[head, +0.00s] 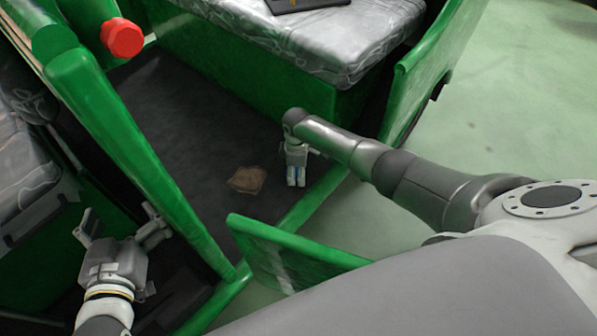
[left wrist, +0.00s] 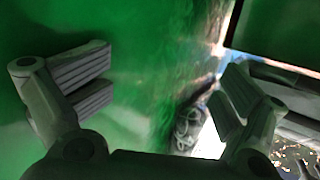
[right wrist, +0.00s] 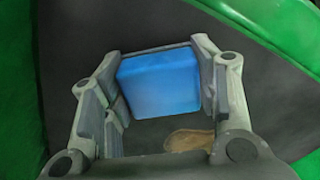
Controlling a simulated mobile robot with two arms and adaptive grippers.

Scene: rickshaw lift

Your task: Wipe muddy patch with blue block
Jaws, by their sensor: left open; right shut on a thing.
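The muddy patch (head: 246,180) is a brown blotch on the dark floor of the green rickshaw. It also shows in the right wrist view (right wrist: 190,141), partly hidden by my gripper. My right gripper (head: 296,181) is just right of the patch in the head view, pointing down at the floor. It is shut on the blue block (right wrist: 160,82), which sits between its fingers. Only slivers of the block show in the head view. Whether the block touches the floor I cannot tell. My left gripper (head: 122,228) is open and empty at the lower left, near a green panel.
A grey padded seat (head: 330,40) with a dark object on it stands behind the patch. A low green panel (head: 290,255) and sill border the floor. Dark floor left of the patch is clear.

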